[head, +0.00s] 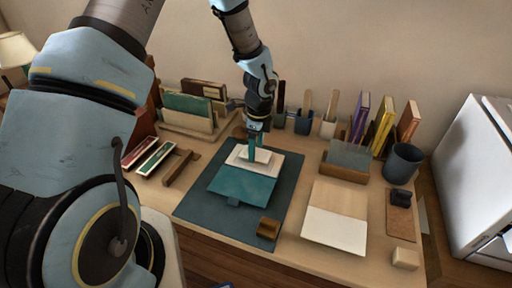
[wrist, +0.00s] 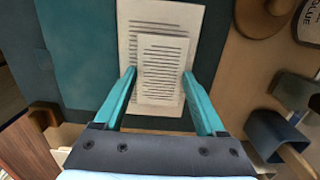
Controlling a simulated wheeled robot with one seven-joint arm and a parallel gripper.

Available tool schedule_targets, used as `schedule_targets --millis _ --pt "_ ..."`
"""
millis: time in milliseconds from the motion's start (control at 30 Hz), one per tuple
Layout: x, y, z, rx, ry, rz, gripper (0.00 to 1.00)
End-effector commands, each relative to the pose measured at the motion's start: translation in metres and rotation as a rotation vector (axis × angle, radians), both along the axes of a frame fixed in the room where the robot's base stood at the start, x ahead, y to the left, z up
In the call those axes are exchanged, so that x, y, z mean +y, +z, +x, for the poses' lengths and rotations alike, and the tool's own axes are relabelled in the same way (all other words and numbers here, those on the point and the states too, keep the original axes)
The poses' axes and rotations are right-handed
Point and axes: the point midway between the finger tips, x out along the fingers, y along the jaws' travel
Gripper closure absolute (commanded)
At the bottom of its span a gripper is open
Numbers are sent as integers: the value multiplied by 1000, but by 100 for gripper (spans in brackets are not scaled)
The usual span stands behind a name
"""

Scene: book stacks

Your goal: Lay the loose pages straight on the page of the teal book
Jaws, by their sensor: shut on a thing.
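The teal book lies open on a dark mat (head: 200,207), its teal cover (head: 243,187) toward the front and its pale page (head: 274,164) behind it. In the wrist view the cover (wrist: 85,45) is left of the printed page (wrist: 190,18). The loose pages (wrist: 163,68), a smaller printed sheet or thin stack, are over that page, turned slightly against it. My gripper (wrist: 158,72) is shut on the loose pages by their two side edges; it also shows from above in the head view (head: 257,156). I cannot tell whether they touch the page.
A pale board or folder (head: 335,229) lies right of the mat. A small brown block (head: 268,229) sits on the mat's front edge. A dark cup (head: 402,163), upright books (head: 382,125) and a brush holder (head: 304,122) stand at the back and right. Red and green strips lie left.

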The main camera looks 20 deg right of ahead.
Motion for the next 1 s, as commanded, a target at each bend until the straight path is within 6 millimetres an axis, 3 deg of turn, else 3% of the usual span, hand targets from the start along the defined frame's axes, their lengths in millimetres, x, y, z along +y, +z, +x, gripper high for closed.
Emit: schedule_targets --millis 1000 --pt "0 -10 0 0 0 0 96"
